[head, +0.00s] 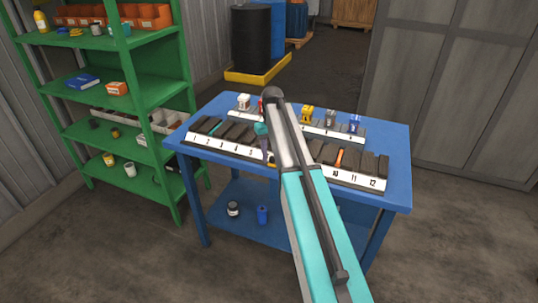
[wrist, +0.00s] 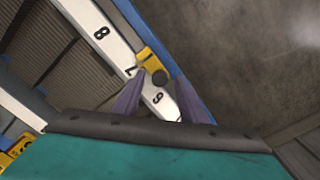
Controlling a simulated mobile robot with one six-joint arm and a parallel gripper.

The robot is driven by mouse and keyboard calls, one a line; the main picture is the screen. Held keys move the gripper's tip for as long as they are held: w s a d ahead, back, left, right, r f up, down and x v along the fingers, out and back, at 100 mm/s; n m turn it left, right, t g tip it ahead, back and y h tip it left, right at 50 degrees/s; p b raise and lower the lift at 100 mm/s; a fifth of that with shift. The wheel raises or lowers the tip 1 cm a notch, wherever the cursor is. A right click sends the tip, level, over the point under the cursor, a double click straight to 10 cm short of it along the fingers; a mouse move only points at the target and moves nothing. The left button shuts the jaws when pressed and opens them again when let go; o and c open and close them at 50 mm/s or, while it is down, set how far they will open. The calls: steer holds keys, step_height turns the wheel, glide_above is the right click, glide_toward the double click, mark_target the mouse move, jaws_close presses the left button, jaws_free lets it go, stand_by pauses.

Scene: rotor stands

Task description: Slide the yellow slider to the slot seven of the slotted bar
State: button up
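The yellow slider (wrist: 150,60) shows in the wrist view as a yellow piece with a dark round knob, at the edge of the white number strip beside the 7. The slotted bar (wrist: 118,48) runs diagonally there, with 8, 7 and 6 readable. My gripper (wrist: 161,79) is open, its two purple fingers apart with the knob between their tips; contact cannot be told. In the head view, the slotted bar (head: 225,147) lies along the table's front, numbered 1 to 12. My gripper (head: 266,145) is over its middle, where my arm hides several slots. A small yellow bit (head: 271,165) shows below it.
An orange slider (head: 339,158) sits near slot 10. Behind the bar, a second rack (head: 318,130) holds white, red, yellow, grey and blue items. The blue table (head: 399,140) has free room at its right end. A green shelf (head: 150,93) stands left.

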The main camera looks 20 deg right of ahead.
mark_target(272, 157)
step_height(272, 157, up, 14)
steer(key=p, duration=0.7)
stand_by(0.4)
steer(key=shift+f, duration=0.15)
stand_by(0.3)
steer(key=s+a+f, duration=0.5)
steer(key=s+f, duration=0.4)
steer(key=f, duration=0.1)
steer(key=s+a+f, duration=0.4)
steer(key=s+f, duration=0.5)
steer(key=f, duration=0.1)
steer(key=s+a+f, duration=0.5)
steer(key=s+f, duration=0.3)
steer(key=f, duration=0.2)
steer(key=s+f+g+b, duration=0.5)
steer(key=s+f+b, duration=0.7)
steer(key=s+f, duration=1.3)
step_height(272, 157, down, 4)
steer(key=shift+s+d+f+m+g, duration=0.25)
steer(key=shift+s+d+m+g, duration=0.05)
steer(key=shift+s+m+g, duration=0.1)
